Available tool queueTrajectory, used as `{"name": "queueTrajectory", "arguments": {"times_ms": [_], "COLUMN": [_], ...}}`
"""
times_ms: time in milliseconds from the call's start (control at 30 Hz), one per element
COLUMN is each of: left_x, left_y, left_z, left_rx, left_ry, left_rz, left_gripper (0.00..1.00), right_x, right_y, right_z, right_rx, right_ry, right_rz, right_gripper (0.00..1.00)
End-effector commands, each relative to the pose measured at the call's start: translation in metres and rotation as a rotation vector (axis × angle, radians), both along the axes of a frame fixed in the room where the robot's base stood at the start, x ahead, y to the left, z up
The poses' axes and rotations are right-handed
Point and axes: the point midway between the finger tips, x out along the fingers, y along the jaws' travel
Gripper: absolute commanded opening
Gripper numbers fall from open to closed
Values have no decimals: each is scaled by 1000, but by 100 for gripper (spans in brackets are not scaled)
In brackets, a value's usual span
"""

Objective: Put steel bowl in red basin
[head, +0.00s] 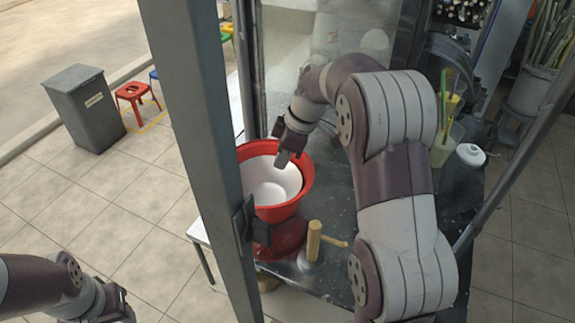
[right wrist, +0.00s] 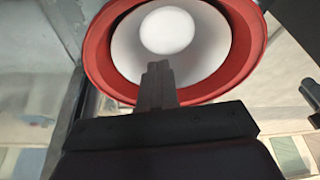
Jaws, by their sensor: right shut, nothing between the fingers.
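The red basin (head: 306,178) stands at the left end of the counter, against the dark post. A smooth pale grey-white bowl (head: 272,190), which I take for the steel bowl, sits inside it with the red rim showing around it. In the right wrist view the red basin (right wrist: 98,62) rings the pale bowl (right wrist: 205,62). My right gripper (head: 283,160) is over the basin's back part, pointing down, shut and empty. Its closed fingers (right wrist: 158,75) show in front of the bowl in the right wrist view. My left gripper (head: 125,308) is low at the left, its fingers mostly cut off.
A dark post (head: 200,140) rises just left of the basin. A wooden-handled pestle-like object (head: 313,240) stands in front of it. A cup with straws (head: 446,140) and a white-lidded jar (head: 470,154) are at right. A grey bin (head: 85,110) and red stool (head: 133,92) stand on the floor.

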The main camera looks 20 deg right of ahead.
Motion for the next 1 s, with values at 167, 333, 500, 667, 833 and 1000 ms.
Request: {"name": "queueTrajectory", "arguments": {"times_ms": [167,333,500,667,833,1000], "left_x": [0,0,0,0,0,0], "left_y": [0,0,0,0,0,0], "left_z": [-47,-41,-35,-34,-34,-35], "left_rx": [0,0,0,0,0,0], "left_ry": [1,0,0,0,0,0], "left_rz": [0,0,0,0,0,0], "left_gripper": [43,43,43,43,43,43], "right_x": [7,9,-4,-9,-10,-10], "right_y": [12,14,-7,-14,-15,-14], "right_z": [-50,-64,-63,-64,-64,-65], "right_rx": [0,1,1,2,2,2], "right_ry": [0,1,2,1,1,1], "right_rz": [0,-5,-6,-5,-3,-3], "right_gripper": [0,0,0,0,0,0]}}
